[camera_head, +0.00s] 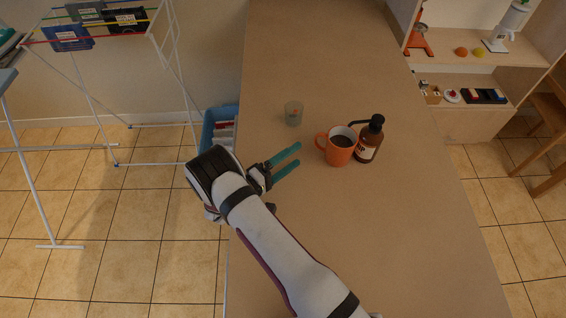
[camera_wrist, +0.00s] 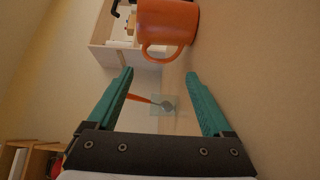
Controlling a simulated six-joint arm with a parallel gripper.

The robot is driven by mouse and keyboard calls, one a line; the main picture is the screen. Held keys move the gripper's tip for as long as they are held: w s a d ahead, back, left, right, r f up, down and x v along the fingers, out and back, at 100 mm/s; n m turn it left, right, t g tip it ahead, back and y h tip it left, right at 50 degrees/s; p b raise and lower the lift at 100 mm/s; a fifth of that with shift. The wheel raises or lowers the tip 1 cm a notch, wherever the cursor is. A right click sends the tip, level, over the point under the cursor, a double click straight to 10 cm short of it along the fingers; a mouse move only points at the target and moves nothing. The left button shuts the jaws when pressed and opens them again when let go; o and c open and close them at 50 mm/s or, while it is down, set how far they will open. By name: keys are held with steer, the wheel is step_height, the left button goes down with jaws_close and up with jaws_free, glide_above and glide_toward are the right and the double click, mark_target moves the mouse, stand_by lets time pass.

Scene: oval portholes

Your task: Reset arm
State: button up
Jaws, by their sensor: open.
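My gripper (camera_head: 299,155) is open and empty above the left part of the table, its two teal fingers pointing right toward an orange mug. The mug (camera_head: 338,153) stands upright with dark contents, its handle facing left, a little beyond the fingertips. In the wrist view my gripper (camera_wrist: 160,72) shows its fingers spread with nothing held, and the mug (camera_wrist: 168,22) lies past the tips at the top.
A brown pump bottle (camera_head: 370,140) stands close right of the mug. A small clear cup (camera_head: 293,113) with something orange stands behind my gripper. A drying rack (camera_head: 120,90) and blue crate (camera_head: 214,128) are left of the table. The table's front right is clear.

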steer(key=shift+v, duration=1.55)
steer(key=s+d+r+m+g, duration=0.5)
steer(key=d+r+g, duration=0.3)
steer(key=r, duration=0.2)
steer(key=s+d+r+m+g+y, duration=0.4)
steer(key=s+d+r+g, duration=0.15)
steer(key=s, duration=0.45)
steer(key=s+a+r+m+t+y, duration=0.1)
steer(key=s+a+r+m+y, duration=0.1)
steer(key=s+a+y, duration=0.2)
steer(key=s+a+r+m+t+y, duration=0.1)
steer(key=s+a+y, duration=0.3)
steer(key=s+y, duration=0.4)
steer(key=shift+s+a+r+m, duration=0.15)
steer(key=shift+s+r+m, duration=0.35)
steer(key=shift+s, duration=0.65)
